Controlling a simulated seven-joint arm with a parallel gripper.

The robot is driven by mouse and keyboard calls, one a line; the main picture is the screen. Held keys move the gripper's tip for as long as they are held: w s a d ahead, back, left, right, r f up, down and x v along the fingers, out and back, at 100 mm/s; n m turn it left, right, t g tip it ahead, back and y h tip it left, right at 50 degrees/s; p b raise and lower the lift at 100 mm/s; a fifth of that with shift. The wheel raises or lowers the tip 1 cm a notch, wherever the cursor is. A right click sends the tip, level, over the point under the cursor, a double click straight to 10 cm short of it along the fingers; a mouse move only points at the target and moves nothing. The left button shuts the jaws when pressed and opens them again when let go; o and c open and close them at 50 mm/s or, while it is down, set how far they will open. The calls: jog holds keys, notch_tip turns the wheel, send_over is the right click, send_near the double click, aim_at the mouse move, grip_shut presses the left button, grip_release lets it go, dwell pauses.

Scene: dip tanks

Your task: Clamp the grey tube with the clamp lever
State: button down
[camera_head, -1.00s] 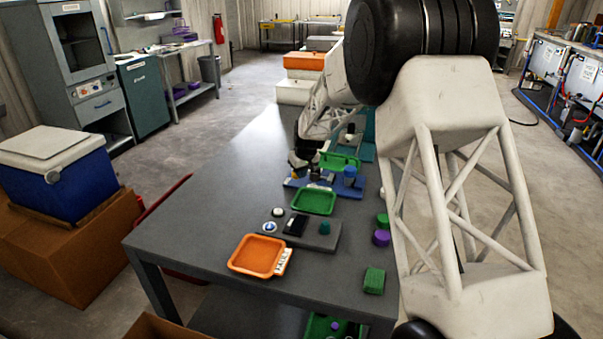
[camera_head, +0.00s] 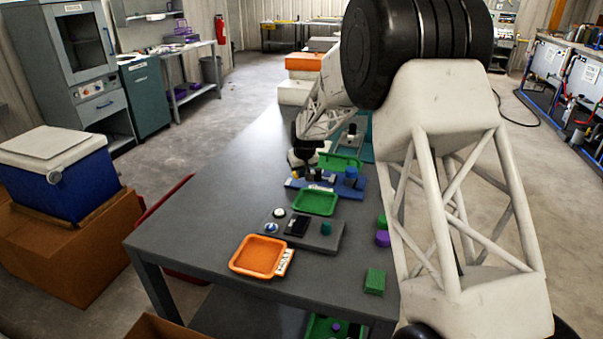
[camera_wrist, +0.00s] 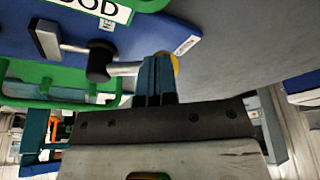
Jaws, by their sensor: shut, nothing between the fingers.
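A blue board (camera_wrist: 185,30) with a label ending in "OOD" fills the upper part of the wrist view. On it is a lever-like part with a pale grey bar end (camera_wrist: 46,40), a black hub (camera_wrist: 100,62) and a grey rod running towards my fingers. I cannot tell for certain which piece is the grey tube and which is the clamp lever. My gripper (camera_wrist: 158,68) is shut and empty, its blue fingertips beside the rod's end, with a yellow round part (camera_wrist: 174,64) just behind them. Contact is unclear. In the head view the blue board (camera_head: 322,187) lies below my gripper's dark wrist.
A green tray frame (camera_wrist: 60,85) is left of my fingers. In the head view, a blue cylinder (camera_head: 351,175) stands on the board's right. A green tray (camera_head: 316,203), a grey plate with buttons (camera_head: 325,243) and an orange tray (camera_head: 258,256) lie nearer. The table's left side is clear.

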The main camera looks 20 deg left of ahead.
jog(key=w+a+m, duration=0.1)
jog(key=a+m+h, duration=0.1)
jog(key=m, duration=0.1)
jog(key=shift+w+f+m+t, duration=0.1)
jog(key=shift+w+m+t, duration=0.2)
jog(key=shift+w, duration=0.1)
jog(key=w+m, duration=0.1)
jog(key=w+a+m+h, duration=0.1)
jog(key=m, duration=0.1)
jog(key=shift+w+m, duration=0.15)
jog(key=shift+m, duration=0.15)
jog(key=w+m, duration=0.1)
jog(key=m, duration=0.1)
jog(key=w+m+h, duration=0.1)
jog(key=w+m, duration=0.1)
jog(key=shift+a+m, duration=0.15)
jog(key=shift+m, duration=0.15)
jog(key=shift+w, duration=0.4)
jog(key=shift+w, duration=0.15)
